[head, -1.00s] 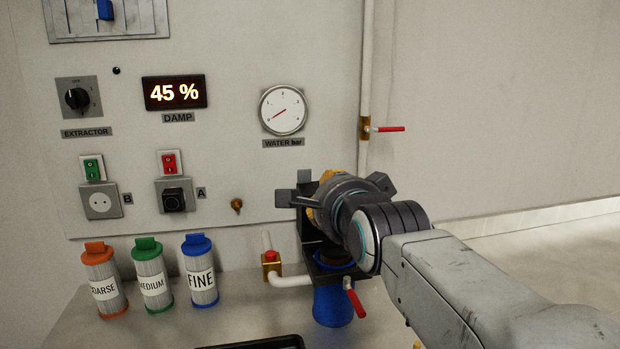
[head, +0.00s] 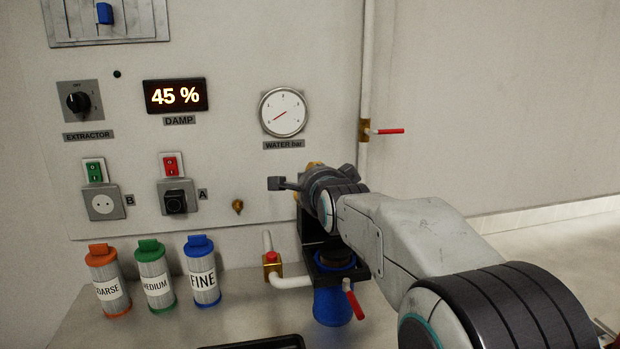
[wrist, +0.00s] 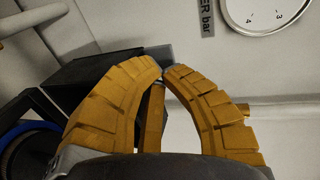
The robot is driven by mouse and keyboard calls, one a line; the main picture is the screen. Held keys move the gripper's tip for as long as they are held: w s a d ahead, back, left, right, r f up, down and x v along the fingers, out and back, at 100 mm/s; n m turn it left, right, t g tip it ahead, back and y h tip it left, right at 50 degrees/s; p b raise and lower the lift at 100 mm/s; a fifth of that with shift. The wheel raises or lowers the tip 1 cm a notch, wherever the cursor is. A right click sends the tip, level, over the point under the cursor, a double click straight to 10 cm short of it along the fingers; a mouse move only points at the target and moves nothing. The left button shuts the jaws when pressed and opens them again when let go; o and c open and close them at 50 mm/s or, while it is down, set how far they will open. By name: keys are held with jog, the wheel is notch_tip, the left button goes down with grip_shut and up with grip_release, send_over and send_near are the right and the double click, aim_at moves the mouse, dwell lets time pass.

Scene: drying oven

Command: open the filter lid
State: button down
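The blue filter housing (head: 332,305) hangs in a black bracket (head: 310,232) at the wall. In the head view my gripper (head: 314,166) is above the bracket, mostly hidden by my wrist.
A red-handled valve (head: 353,300) is beside the housing, and a brass valve (head: 272,262) joins the white pipe on its left. Another red-handled valve (head: 366,130) is on the vertical pipe. Orange, green and blue filter cartridges (head: 202,272) stand left. A dark tray (head: 260,342) lies in front.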

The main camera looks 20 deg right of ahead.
jog(key=shift+w, duration=0.3)
jog(key=shift+w+d+r+g+p, duration=0.1)
jog(key=shift+w+d+g+p, duration=0.05)
jog(key=shift+w+g+p, duration=0.35)
jog(key=shift+w+d+g+p, duration=0.15)
jog(key=shift+w+g+p, duration=0.25)
jog(key=shift+w+p, duration=0.3)
jog(key=shift+w+d+f+g+y+p, duration=0.1)
jog(key=shift+w+f+g+y+p, duration=0.2)
jog(key=shift+w+f+g+p, duration=0.25)
jog(key=shift+s, duration=0.1)
jog(key=v, duration=1.2)
